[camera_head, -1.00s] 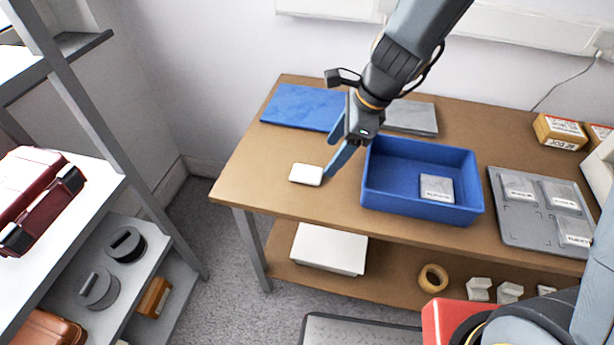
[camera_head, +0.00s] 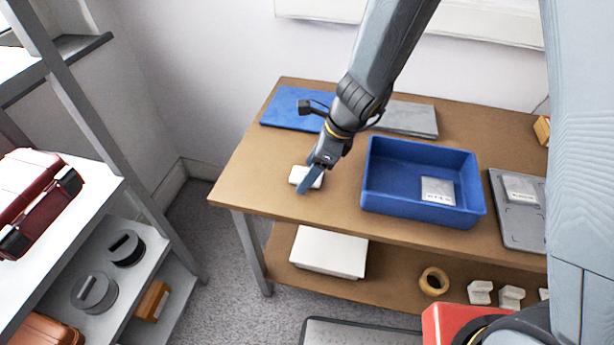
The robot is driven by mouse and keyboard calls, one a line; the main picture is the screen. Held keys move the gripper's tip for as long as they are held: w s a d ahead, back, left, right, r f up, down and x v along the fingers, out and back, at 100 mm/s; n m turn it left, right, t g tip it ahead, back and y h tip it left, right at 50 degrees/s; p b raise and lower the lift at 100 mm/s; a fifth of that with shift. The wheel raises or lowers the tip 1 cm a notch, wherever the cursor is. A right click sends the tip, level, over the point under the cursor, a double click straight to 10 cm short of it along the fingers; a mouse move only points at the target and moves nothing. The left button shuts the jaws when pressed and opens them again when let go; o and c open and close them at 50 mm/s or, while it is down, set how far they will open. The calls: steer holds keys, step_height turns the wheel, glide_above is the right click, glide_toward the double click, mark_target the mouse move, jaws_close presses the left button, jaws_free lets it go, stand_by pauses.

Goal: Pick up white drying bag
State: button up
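The white drying bag (camera_head: 298,174) is a small, flat white block lying near the left end of the wooden table (camera_head: 255,185). My gripper (camera_head: 309,184) points down and to the left over it. The blue fingers cover part of the bag's right side and front. I cannot tell whether they touch the bag or hang above it, nor whether they are apart or closed.
A blue bin (camera_head: 421,209) with a labelled grey packet (camera_head: 437,190) stands right of the bag. A blue mat (camera_head: 291,106) and a grey slab (camera_head: 408,118) lie behind. A grey tray (camera_head: 517,235) is at the right. The table is clear left of the bag.

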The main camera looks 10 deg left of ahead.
steer(key=c, duration=1.1)
steer(key=shift+c, duration=0.2)
